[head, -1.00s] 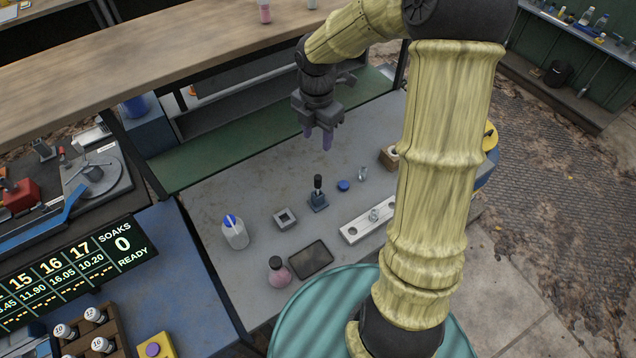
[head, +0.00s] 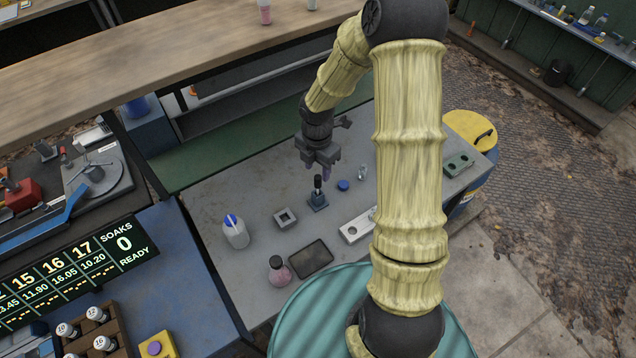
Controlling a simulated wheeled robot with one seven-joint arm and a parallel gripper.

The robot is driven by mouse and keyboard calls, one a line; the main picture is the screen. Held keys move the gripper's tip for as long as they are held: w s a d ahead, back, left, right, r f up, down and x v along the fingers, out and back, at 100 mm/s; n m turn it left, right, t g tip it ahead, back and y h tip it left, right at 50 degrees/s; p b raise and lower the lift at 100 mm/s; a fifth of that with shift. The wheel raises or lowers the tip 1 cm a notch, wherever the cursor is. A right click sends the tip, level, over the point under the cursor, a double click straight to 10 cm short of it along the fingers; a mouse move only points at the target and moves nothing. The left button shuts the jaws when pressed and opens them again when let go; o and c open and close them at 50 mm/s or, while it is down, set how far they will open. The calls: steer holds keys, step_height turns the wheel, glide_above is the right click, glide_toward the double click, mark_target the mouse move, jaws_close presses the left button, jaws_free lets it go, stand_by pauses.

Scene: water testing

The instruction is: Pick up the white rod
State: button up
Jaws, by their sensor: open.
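I cannot make out a clear white rod in the head view. A dark upright handle (head: 318,183) stands in a small blue holder (head: 318,201) on the grey worktop; any shaft below the handle is hidden. My gripper (head: 331,173) points down with its fingers apart and empty. In the picture it is just above and right of the handle. I cannot tell whether it touches the handle. A long white block (head: 352,232) lies nearer, partly covered by my arm.
A blue cap (head: 343,185), a clear vial (head: 362,172), a square grey block (head: 286,218), a white bottle with a blue top (head: 235,234), a dark tray (head: 311,259) and a pink flask (head: 279,271) stand around. A green block (head: 458,164) lies at right.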

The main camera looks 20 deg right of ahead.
mark_target(318, 177)
steer(key=shift+f, duration=0.1)
steer(key=shift+w+d+f+p, duration=0.1)
steer(key=shift+f+p, duration=0.2)
steer(key=shift+f, duration=1)
steer(key=shift+w+f+p, duration=0.1)
steer(key=shift+f+p, duration=0.2)
steer(key=shift+f, duration=0.95)
steer(key=shift+s+r, duration=0.1)
steer(key=shift+s, duration=0.2)
steer(key=shift+c, duration=0.5)
steer(key=shift+w, duration=0.1)
jaws_close()
